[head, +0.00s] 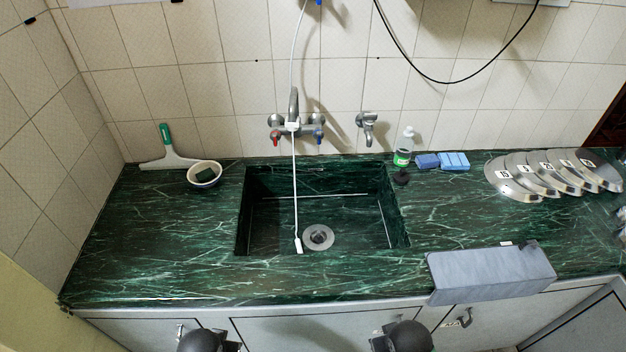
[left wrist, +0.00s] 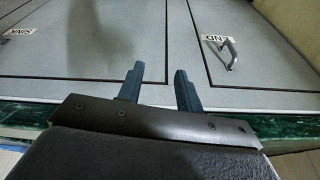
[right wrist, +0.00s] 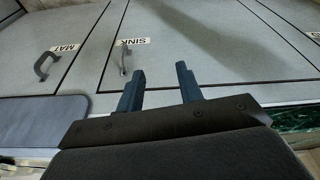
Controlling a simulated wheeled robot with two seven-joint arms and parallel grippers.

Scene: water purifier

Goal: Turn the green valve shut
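No green valve shows clearly in any view. A small blue fitting (head: 319,2) is cut off at the top edge of the head view, by a white tube (head: 296,190) that hangs down past the wall tap (head: 293,125) into the sink (head: 270,225). My left gripper (left wrist: 160,78) is open and empty in front of the cabinet doors. My right gripper (right wrist: 161,78) is also open and empty there. Both arms show dark at the bottom of the head view, well below the taps.
A second tap (head: 368,126) is on the wall. A squeegee (head: 168,150), bowl (head: 204,174), bottle (head: 404,148), blue sponges (head: 454,161) and metal lids (head: 515,180) stand on the green counter (head: 150,260). A grey mat (head: 490,274) hangs over its front edge. The front-left counter is clear.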

